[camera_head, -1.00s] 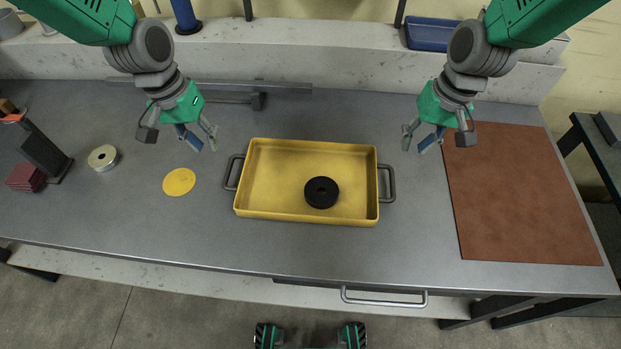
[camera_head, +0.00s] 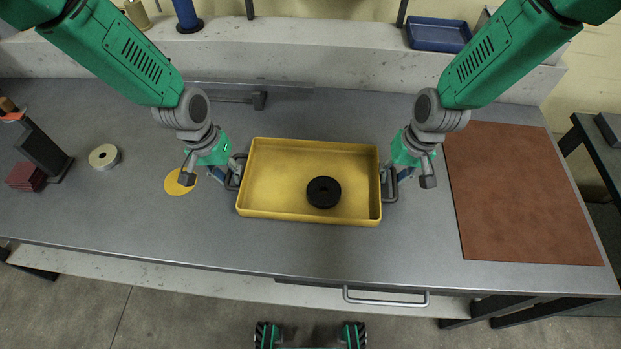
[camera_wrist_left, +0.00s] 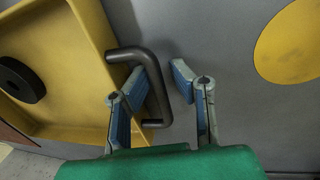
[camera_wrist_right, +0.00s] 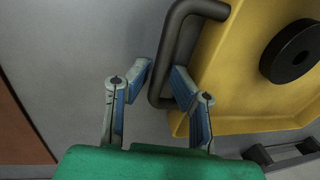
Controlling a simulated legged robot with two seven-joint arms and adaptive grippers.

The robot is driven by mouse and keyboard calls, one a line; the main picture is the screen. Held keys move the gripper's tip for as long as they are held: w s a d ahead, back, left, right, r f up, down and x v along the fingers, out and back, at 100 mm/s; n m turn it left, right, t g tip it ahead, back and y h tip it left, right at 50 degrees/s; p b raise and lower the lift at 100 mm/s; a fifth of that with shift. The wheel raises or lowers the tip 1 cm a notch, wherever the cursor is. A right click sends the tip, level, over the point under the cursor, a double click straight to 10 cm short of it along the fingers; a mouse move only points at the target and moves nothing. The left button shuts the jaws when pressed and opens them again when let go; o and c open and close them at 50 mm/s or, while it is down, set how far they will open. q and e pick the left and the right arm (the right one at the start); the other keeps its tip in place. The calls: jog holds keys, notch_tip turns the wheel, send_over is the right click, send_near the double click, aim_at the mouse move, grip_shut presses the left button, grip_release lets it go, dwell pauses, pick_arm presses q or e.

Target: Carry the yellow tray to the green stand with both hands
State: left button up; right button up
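The yellow tray (camera_head: 285,208) lies flat in the middle of the bench with a black ring-shaped weight (camera_head: 323,192) in it. My left gripper (camera_head: 225,174) is at the tray's left handle (camera_head: 235,172). In the left wrist view its open fingers (camera_wrist_left: 160,78) are on either side of the dark handle bar (camera_wrist_left: 157,92). My right gripper (camera_head: 396,174) is at the right handle (camera_head: 389,184). In the right wrist view its fingers (camera_wrist_right: 160,78) stand apart with the handle bar (camera_wrist_right: 168,50) between them. I cannot make out a green stand in any view.
A yellow disc (camera_head: 176,184) lies left of the tray, with a metal spool (camera_head: 103,157) beyond it. A dark post (camera_head: 42,152) and red blocks (camera_head: 25,177) stand at the far left. A brown mat (camera_head: 520,195) covers the right. A blue bin (camera_head: 438,35) sits on the back ledge.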

pick_arm(q)
jog(key=shift+a, duration=0.1)
grip_shut()
pick_arm(e)
grip_shut()
pick_arm(q)
jog(key=shift+d, duration=0.2)
pick_arm(e)
jog(key=shift+d, duration=0.15)
pick_arm(q)
jog(key=shift+r, duration=0.2)
pick_arm(e)
jog(key=shift+r, duration=0.15)
